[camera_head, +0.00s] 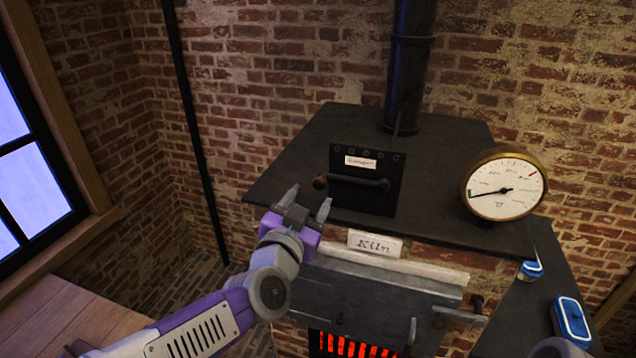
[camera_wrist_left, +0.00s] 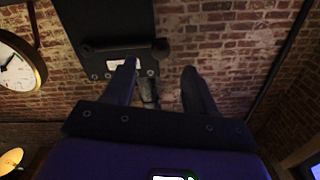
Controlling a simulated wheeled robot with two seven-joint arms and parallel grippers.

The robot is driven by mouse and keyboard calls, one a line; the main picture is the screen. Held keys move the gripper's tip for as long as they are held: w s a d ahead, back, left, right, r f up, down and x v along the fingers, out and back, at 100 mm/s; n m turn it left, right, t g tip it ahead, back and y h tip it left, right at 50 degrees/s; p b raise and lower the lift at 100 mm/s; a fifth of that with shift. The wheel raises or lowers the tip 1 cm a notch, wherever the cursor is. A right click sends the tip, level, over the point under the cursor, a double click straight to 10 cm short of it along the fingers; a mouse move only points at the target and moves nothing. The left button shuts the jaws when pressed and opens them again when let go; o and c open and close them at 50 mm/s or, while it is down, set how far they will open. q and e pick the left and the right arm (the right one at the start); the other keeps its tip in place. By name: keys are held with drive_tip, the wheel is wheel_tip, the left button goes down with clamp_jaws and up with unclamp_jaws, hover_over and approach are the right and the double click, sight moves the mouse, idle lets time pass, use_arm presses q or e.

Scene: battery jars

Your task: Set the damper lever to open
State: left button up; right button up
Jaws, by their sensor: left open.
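The damper lever (camera_head: 355,181) is a dark horizontal bar on a black plate (camera_head: 376,203), with a rounded knob at its left end. The plate has a small white label, too small to read surely, and a row of round marks. My left gripper (camera_head: 308,200) is open and empty, its fingers pointing up beside the knob. In the left wrist view the lever (camera_wrist_left: 120,47) crosses just beyond the fingertips of my left gripper (camera_wrist_left: 159,68), its knob end between them in the picture. I cannot tell whether they touch. My right gripper is not seen.
The plate stands on a dark kiln top (camera_head: 290,165) with a stovepipe (camera_head: 408,75) behind. A round gauge (camera_head: 503,185) is at the right. Below are a "Kiln" sign (camera_head: 375,243) and glowing red bars (camera_head: 350,345). Blue-and-white items (camera_head: 572,320) lie on a dark side surface.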

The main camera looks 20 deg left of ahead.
sight(318, 185)
use_arm(q)
drive_tip(key=shift+w+p, duration=0.35)
drive_tip(key=shift+w, duration=2.55)
clamp_jaws()
